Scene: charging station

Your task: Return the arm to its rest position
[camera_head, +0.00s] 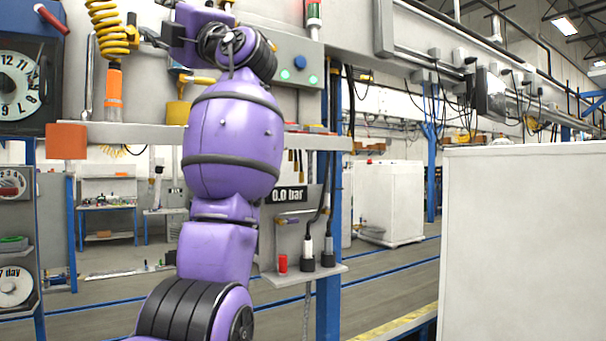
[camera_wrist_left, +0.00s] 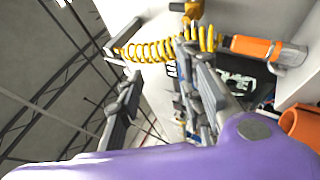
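My purple left arm (camera_head: 232,130) rises through the left-centre of the head view, its wrist end up beside the wall panel. The fingers of my left gripper (camera_wrist_left: 160,78) show in the left wrist view, spread apart with nothing visible held between them. A yellow coiled hose (camera_wrist_left: 150,50) with an orange fitting (camera_wrist_left: 262,48) lies behind the fingers in that view; I cannot tell its distance. In the head view the coiled hose (camera_head: 107,28) hangs left of my wrist. My right gripper is not in view.
A shelf (camera_head: 130,134) runs behind my arm. A clock (camera_head: 18,85) is at far left. A grey box with green lights (camera_head: 285,74) and a display reading 0.0 bar (camera_head: 289,194) are just right of my arm. A large white cabinet (camera_head: 525,245) fills the right side.

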